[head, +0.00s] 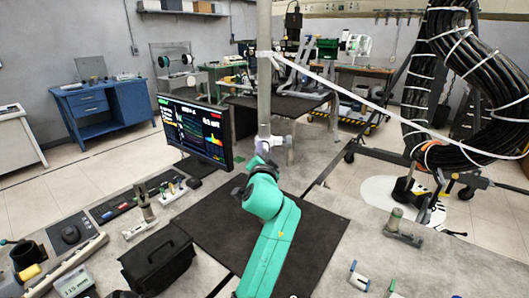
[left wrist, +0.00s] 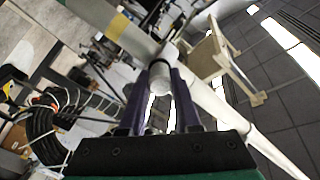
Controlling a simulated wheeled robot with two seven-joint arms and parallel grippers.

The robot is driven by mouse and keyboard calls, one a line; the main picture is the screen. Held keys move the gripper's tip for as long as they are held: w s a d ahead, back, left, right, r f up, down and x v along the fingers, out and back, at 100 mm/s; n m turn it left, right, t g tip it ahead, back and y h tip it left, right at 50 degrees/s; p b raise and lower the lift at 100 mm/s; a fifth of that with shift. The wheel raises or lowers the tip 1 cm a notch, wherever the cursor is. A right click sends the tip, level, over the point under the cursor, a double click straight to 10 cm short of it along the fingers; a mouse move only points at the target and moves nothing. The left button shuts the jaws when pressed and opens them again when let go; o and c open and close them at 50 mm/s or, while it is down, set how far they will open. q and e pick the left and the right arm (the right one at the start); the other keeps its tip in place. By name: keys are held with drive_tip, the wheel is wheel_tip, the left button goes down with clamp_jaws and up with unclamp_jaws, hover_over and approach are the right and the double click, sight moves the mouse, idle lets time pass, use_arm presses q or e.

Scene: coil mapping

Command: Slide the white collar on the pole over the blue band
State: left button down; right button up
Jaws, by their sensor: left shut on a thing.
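The grey pole (head: 264,95) stands upright at the middle of the head view; in the left wrist view it runs diagonally from the upper left (left wrist: 135,38). The white collar (head: 280,140) is low on the pole, and its white part (left wrist: 160,77) sits between my fingers in the left wrist view. My left gripper (head: 262,152) is shut on it, with dark purple fingers (left wrist: 168,85) on both sides. A yellow band (left wrist: 117,27) shows on the pole in the left wrist view. I cannot make out the blue band. My right gripper is in neither view.
A monitor (head: 195,130) stands left of the pole. A white strip (head: 370,101) runs from the pole to the cable coil (head: 415,95) at right. A black bag (head: 157,259) and small tools lie on the table. The dark mat (head: 213,220) is mostly bare.

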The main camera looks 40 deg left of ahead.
use_arm(q)
drive_tip(key=c, duration=0.6)
unclamp_jaws()
drive_tip(key=shift+a, duration=0.1)
drive_tip(key=shift+w+a+f, duration=0.1)
drive_tip(key=shift+a+f, duration=0.05)
drive_tip(key=b+v, duration=0.4)
drive_tip(key=v, duration=1)
drive_tip(key=shift+s+d+b, duration=0.2)
drive_tip(key=shift+b, duration=0.1)
